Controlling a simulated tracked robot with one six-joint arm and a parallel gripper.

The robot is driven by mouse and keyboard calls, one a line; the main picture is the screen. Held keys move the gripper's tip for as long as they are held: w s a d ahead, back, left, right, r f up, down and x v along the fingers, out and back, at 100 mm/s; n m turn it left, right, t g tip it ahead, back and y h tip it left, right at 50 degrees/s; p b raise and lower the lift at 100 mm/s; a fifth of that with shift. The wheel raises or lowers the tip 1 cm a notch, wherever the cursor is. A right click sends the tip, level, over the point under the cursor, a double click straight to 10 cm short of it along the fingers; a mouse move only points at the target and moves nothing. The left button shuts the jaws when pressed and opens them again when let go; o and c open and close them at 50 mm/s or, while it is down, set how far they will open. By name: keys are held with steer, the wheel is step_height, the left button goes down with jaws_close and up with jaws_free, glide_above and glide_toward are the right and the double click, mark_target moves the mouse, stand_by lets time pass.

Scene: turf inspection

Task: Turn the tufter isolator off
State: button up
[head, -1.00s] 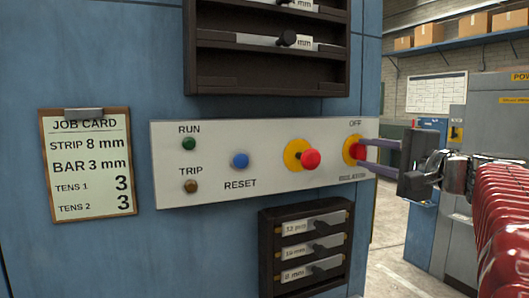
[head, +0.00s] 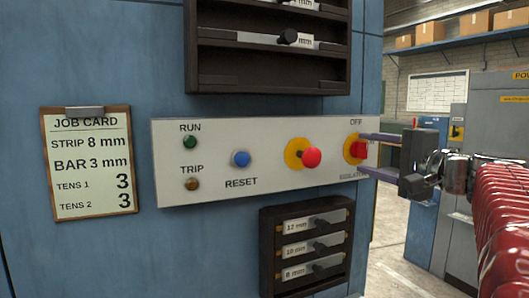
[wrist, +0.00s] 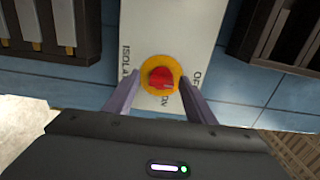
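The isolator is a red knob (head: 360,150) on a yellow disc at the right end of the white panel (head: 230,195). OFF is printed above it and ISOLATOR below it. My gripper (head: 363,155) is open, with one finger above the knob and one below it, the tips close to the panel. In the wrist view the knob (wrist: 160,77) sits between the two fingers (wrist: 159,88), with a gap on both sides. There, ISOLATOR reads to the left, OFF and ON to the right. I cannot tell exactly which way the knob points.
A second red button (head: 311,157) on yellow, a blue RESET button (head: 241,159) and RUN and TRIP lamps share the panel. Dark racks sit above (head: 270,80) and below (head: 265,250). A job card (head: 90,165) hangs at left. Open floor shows at right.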

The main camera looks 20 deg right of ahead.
steer(key=shift+s, duration=0.15)
steer(key=shift+s+d+r, duration=0.1)
steer(key=shift+s, duration=0.45)
steer(key=s, duration=1.2)
steer(key=shift+s, duration=0.2)
steer(key=shift+d, duration=0.1)
steer(key=w+a+f+g+y, duration=0.2)
steer(key=w+a+f+g, duration=0.25)
steer(key=f, duration=0.55)
steer(key=s+a+f+n+g, duration=0.25)
steer(key=a+f+g, duration=0.35)
steer(key=f, duration=0.5)
steer(key=s+a+f+n+g, duration=0.25)
steer(key=a+f+g, duration=0.3)
steer(key=f, duration=0.65)
steer(key=a+f+n+t+h, duration=0.1)
steer(key=a+f+n, duration=0.1)
steer(key=a+n, duration=0.4)
steer(key=s+a+f+n+t+h, duration=0.1)
steer(key=a+f+n+t, duration=0.1)
steer(key=a+n, duration=0.4)
steer(key=a+f, duration=0.1)
steer(key=a, duration=0.2)
steer(key=shift+s+a+t+h, duration=0.15)
steer(key=shift+s+t+h, duration=0.1)
steer(key=shift+t+h, duration=0.05)
